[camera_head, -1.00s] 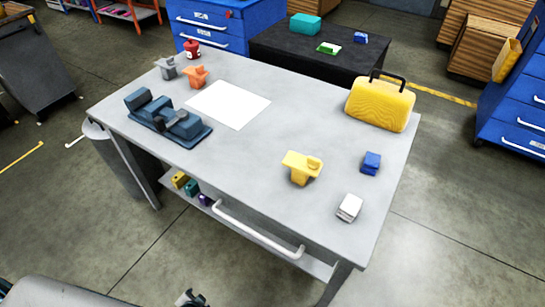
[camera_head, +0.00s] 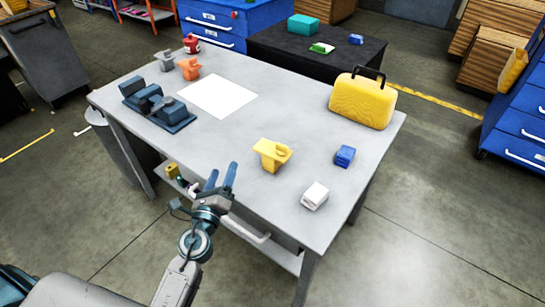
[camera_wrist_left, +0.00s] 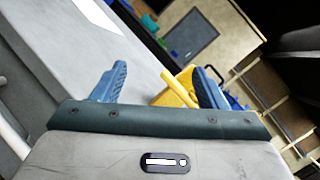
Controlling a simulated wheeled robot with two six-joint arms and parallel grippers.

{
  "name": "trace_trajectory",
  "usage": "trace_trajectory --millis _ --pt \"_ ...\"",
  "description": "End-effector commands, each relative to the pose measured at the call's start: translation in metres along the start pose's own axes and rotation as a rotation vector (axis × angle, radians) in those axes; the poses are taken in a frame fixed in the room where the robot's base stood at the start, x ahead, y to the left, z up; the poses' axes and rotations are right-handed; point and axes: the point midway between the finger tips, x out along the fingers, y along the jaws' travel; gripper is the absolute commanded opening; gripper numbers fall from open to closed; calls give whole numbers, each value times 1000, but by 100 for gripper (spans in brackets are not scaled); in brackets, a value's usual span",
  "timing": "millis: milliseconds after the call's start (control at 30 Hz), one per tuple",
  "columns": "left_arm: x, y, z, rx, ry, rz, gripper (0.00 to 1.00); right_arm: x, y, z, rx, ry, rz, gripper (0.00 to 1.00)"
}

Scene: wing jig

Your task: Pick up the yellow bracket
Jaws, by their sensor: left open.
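The yellow bracket (camera_head: 272,154) stands on the grey table, right of the middle of the front part in the head view. My left gripper (camera_head: 222,178) has blue fingers, is open and empty, and is at the table's front edge, left of and nearer than the bracket. In the left wrist view my left gripper (camera_wrist_left: 158,84) shows its two fingers spread apart. A yellow shape (camera_wrist_left: 178,90) shows behind the right finger there and is partly hidden by it. My right gripper is not in view.
The grey table (camera_head: 215,137) also holds a blue block (camera_head: 344,156), a white block (camera_head: 315,195), a yellow case (camera_head: 362,101), a white sheet (camera_head: 218,95), a dark blue fixture (camera_head: 158,108), an orange part (camera_head: 189,68) and a grey part (camera_head: 162,61). Free surface lies around the bracket.

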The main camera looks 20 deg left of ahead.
Motion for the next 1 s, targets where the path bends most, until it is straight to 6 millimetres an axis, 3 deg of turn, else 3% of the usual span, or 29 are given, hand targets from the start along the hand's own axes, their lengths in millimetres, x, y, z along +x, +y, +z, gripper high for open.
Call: trace_trajectory --millis 133,300,433,700,1000 --pt "14 -19 -38 371 139 -154 66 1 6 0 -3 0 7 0" --pt "17 -22 -69 629 250 -249 66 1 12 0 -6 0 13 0" --pt "25 -23 -79 692 279 -272 66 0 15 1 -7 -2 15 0" --pt "68 -30 -95 693 280 -272 66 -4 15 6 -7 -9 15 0" --pt "92 -34 -103 692 280 -272 66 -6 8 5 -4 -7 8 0"
